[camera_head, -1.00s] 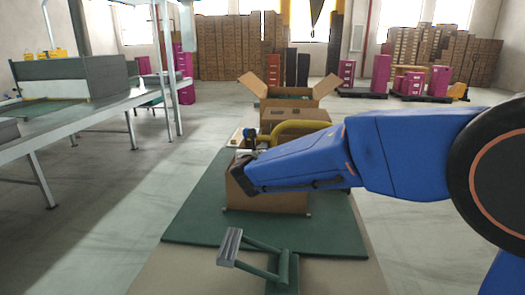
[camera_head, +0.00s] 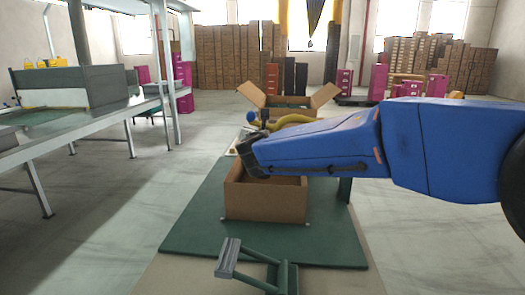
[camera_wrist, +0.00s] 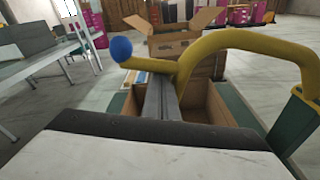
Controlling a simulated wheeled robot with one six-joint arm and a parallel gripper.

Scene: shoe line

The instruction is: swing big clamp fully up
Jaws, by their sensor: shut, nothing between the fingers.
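The big clamp is a bent yellow bar (camera_head: 292,120) with a blue ball knob (camera_head: 251,116) at its left end. In the wrist view the yellow bar (camera_wrist: 245,40) arches from a green post (camera_wrist: 296,122) at right to the blue knob (camera_wrist: 121,47) at left. The bar stands above an open cardboard box (camera_head: 265,202). My gripper (camera_wrist: 160,88) is shut and empty, its grey fingertips close under the bar near the knob end. I cannot tell whether they touch it. In the head view my arm hides part of the bar and the fingers.
The box sits on a green board (camera_head: 195,225). A small clamp with a grey pad (camera_head: 228,258) stands at the front edge. Another open box (camera_head: 285,101) is behind. A metal table (camera_head: 100,118) is at the left. Floor between is clear.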

